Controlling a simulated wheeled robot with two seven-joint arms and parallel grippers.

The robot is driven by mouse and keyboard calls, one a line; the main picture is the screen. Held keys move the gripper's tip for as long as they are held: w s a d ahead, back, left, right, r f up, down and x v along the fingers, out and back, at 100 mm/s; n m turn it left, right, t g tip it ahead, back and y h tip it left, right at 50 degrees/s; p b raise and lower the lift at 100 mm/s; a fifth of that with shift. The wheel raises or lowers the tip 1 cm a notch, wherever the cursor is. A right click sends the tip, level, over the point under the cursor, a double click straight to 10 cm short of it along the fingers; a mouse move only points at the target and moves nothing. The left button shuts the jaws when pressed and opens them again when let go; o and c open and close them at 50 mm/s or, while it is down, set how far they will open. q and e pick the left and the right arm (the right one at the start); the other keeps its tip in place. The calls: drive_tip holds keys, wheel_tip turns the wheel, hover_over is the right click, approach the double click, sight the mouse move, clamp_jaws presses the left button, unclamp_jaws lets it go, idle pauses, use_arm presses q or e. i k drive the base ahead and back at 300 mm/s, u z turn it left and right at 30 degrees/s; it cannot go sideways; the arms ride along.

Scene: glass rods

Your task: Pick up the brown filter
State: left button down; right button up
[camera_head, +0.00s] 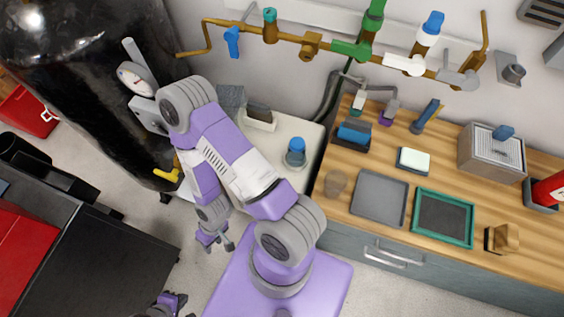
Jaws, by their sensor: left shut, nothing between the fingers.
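A small brownish, rounded, cup-like thing (335,184) stands at the left end of the wooden counter. A light brown wooden block-like piece (501,238) stands near the counter's front edge at the right. I cannot tell which of these, if either, is the brown filter. My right gripper (217,245) hangs over the floor left of the purple base, its fingers apart and empty. My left gripper (172,304) is at the bottom edge, partly cut off, shut and empty. Both grippers are well away from the counter.
The wooden counter (458,178) also holds a grey tray (379,198), a green-framed tray (443,217) and a metal box (491,152). A white cabinet (281,132) with a blue-capped jar (296,153) stands left of it. A large black tank (80,60) fills the upper left. Coloured pipes (310,45) cross the wall.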

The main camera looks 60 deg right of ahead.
sight(256, 110)
drive_tip(key=z, duration=0.15)
drive_tip(key=k, duration=1.15)
drive_tip(key=u, duration=0.15)
drive_tip(key=i, duration=1.35)
drive_tip(key=z, duration=1.05)
